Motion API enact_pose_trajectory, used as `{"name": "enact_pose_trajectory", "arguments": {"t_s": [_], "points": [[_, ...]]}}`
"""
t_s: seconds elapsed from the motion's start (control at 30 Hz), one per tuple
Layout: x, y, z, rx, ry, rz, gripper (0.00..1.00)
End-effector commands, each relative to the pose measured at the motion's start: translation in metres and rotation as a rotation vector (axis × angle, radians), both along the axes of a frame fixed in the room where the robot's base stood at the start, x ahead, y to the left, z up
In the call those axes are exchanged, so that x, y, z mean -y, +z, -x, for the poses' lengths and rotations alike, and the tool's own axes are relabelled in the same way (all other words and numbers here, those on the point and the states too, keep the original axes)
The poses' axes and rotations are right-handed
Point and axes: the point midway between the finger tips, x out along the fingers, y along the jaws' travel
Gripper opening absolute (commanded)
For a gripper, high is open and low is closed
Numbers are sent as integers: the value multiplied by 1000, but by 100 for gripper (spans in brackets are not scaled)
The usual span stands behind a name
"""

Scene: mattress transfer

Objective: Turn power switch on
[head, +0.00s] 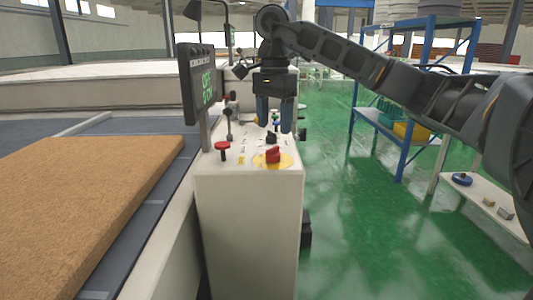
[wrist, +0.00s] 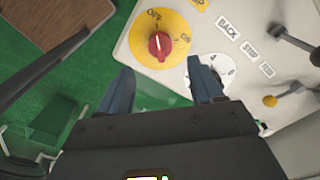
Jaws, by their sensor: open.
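The power switch is a red rotary knob (head: 272,156) on a yellow disc with OFF and ON marks, on top of the white console's near end. In the wrist view the red knob (wrist: 159,45) shows at the top, its white line pointing roughly toward the OFF mark. My gripper (head: 274,128) is above the console, its two blue fingers apart with nothing between them. In the wrist view my gripper (wrist: 161,66) has its fingertips just below the knob in the picture, one toward each side. I see no contact with the knob.
The white console (head: 250,215) also carries a red mushroom button (head: 222,148), a black knob (head: 271,138), several levers and a display (head: 198,88) on a post. A brown mattress (head: 85,185) lies left. A blue rack (head: 400,130) stands right. Green floor between is clear.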

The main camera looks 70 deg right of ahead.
Motion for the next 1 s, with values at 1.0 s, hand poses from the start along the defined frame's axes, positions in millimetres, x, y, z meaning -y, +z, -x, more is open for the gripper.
{"name": "enact_pose_trajectory", "arguments": {"t_s": [1.0], "points": [[-1,-75,-1,2,0,-4,54]]}}
